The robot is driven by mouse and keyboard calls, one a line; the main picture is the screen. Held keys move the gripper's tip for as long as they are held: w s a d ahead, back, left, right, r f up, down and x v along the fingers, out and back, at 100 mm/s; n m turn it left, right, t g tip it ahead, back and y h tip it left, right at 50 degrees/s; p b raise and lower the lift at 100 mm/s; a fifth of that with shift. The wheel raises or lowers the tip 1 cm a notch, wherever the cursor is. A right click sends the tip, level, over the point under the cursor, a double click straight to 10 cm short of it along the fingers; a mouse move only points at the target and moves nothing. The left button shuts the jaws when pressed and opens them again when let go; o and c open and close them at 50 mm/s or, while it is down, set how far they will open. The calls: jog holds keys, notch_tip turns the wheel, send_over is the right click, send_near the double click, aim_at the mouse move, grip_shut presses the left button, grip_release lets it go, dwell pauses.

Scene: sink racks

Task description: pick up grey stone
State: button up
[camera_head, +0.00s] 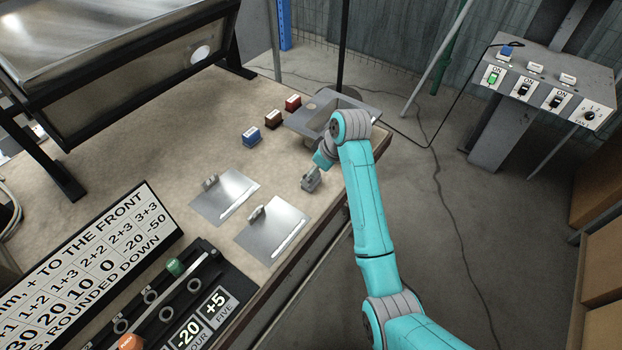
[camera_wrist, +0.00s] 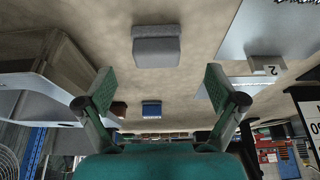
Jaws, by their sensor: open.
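The grey stone (camera_wrist: 157,50) is a small block with a stepped top. It sits on the beige tabletop near the top middle of the wrist view. In the head view the grey stone (camera_head: 310,183) sits near the table's right edge, just below the sink, partly covered by my gripper. My gripper (camera_wrist: 160,82) is open, with its two fingers wide apart and nothing between them. The stone shows beyond the fingertips, between their lines, and looks apart from them. In the head view my gripper (camera_head: 316,170) is close by the stone; its fingers are hard to make out.
A metal sink (camera_head: 303,122) stands close behind. Two metal plates (camera_head: 275,240) with small grey blocks lie to the lower left. A switch panel (camera_head: 548,85) stands at right.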

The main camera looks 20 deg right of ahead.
jog(key=shift+x, duration=2.7)
jog(key=shift+d, duration=0.15)
jog(key=c, duration=1.3)
jog(key=shift+c, duration=0.2)
jog(key=shift+w+r, duration=0.1)
jog(key=shift+r, duration=0.05)
notch_tip(320, 180, up, 10)
jog(key=shift+f, duration=0.1)
